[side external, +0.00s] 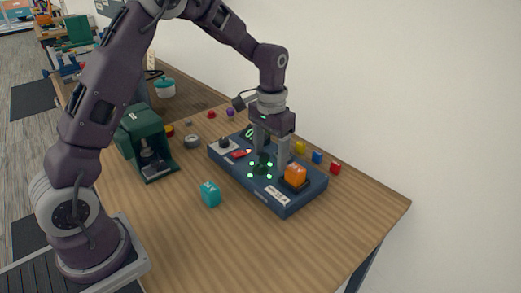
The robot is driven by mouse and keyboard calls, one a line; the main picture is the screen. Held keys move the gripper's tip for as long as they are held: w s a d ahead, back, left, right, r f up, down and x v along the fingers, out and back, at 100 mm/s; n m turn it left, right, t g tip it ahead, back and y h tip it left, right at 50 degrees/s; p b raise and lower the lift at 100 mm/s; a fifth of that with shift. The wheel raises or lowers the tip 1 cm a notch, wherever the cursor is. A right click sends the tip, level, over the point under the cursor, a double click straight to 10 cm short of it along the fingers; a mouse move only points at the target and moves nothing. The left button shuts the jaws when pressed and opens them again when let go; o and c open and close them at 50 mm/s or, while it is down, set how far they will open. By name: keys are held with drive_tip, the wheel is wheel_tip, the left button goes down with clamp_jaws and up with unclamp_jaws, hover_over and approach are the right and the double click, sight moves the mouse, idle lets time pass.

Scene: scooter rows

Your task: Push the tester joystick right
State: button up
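The tester (280,205) is a dark blue box on the wooden table. Its joystick (263,161) looks like a dark stick on the top face, with several lit green dots around it; the stick is partly hidden by my gripper. My gripper (271,157) points down over the middle of the tester. Its two grey fingers are apart, with the left finger close to the joystick and the right finger near an orange block. I cannot tell whether a finger touches the joystick.
The orange block (295,174) sits on a black pad on the tester. A dark knob (224,142) and red piece (241,153) are on its left part. A teal block (210,194) and green machine (146,138) stand left. Small coloured cubes lie behind. The front table is clear.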

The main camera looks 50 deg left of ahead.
drive_tip(key=shift+a, duration=1.9)
wheel_tip(320, 180, up, 7)
